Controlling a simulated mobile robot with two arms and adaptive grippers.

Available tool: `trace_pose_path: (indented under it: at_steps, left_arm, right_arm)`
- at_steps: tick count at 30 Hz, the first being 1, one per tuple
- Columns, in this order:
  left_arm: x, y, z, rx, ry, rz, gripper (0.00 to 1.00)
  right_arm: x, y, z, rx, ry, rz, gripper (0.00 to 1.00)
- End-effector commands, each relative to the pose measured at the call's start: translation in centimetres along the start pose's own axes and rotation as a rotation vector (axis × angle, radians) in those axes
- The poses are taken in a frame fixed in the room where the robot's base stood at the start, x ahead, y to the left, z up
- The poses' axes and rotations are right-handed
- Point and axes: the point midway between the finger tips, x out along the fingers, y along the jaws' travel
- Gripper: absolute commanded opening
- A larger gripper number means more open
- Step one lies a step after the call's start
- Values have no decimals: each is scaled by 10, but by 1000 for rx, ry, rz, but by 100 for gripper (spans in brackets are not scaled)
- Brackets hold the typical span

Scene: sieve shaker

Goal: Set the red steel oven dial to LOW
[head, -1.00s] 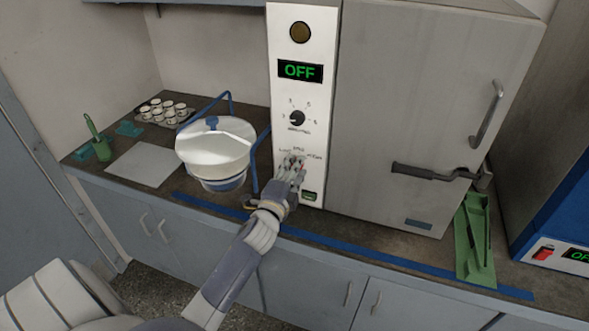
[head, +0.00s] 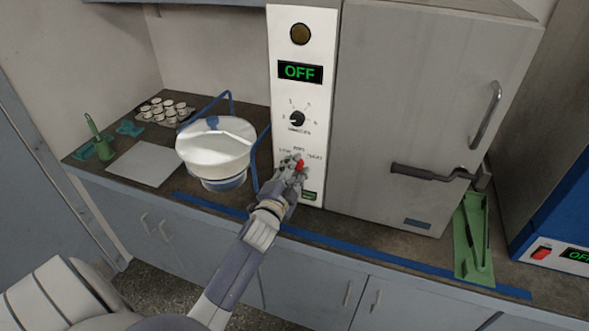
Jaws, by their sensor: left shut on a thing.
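The steel oven (head: 425,110) stands on the counter with a tall white control panel (head: 283,99) on its left side. The red dial (head: 299,165) is low on the panel, below a black knob (head: 297,119). Labels are printed around the red dial, too small to read surely. My left gripper (head: 294,168) is at the red dial, shut on it, and its fingers hide much of the dial and its pointer. The green display (head: 300,72) reads OFF. My right gripper is not in view.
A white sieve shaker pan (head: 213,148) with a blue frame stands left of the panel, close to my left arm. A grey board (head: 145,163) and several small cups (head: 165,107) lie at the left.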

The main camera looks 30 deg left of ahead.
Motion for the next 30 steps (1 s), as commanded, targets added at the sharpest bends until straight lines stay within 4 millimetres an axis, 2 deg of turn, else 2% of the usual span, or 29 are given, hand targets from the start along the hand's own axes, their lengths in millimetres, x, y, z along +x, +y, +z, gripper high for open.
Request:
trace_pose_path:
  at_steps: [7,8,9,10,23,26,30]
  left_arm:
    - [0,0,0,-5,0,0,6]
    - [0,0,0,-5,0,0,37]
    - [0,0,0,-4,0,0,46]
    - [0,0,0,-4,0,0,51]
    - [-6,1,0,-1,0,2,51]
    - [-18,2,1,-2,-1,2,51]
    - [-44,2,1,-2,-2,3,51]
  right_arm:
    - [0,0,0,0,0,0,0]
    - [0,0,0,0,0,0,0]
    - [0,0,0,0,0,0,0]
    - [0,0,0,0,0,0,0]
    - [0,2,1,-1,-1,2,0]
    - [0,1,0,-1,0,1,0]
    - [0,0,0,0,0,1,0]
